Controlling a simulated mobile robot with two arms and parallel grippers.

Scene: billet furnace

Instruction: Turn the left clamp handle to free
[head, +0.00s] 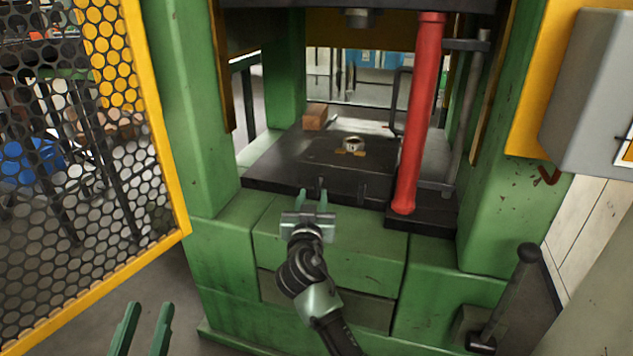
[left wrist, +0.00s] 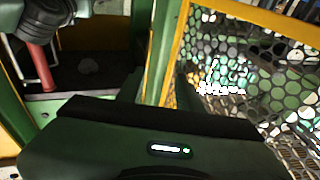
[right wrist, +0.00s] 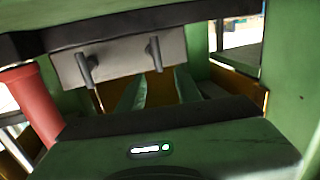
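In the right wrist view the picture is turned round, so the left clamp handle (right wrist: 154,55) shows on the right and the other (right wrist: 86,70) on the left. My right gripper's green fingers are apart and empty, their tips close to the left handle; contact cannot be told. My left gripper (head: 145,312) is open and empty, low at the left.
A red column (head: 418,120) stands right of the handles. A ring-shaped part (head: 352,145) and a brown block (head: 315,116) lie on the bed plate (head: 275,178). A yellow-framed mesh guard (head: 165,150) is at left, a black lever (head: 512,290) at lower right.

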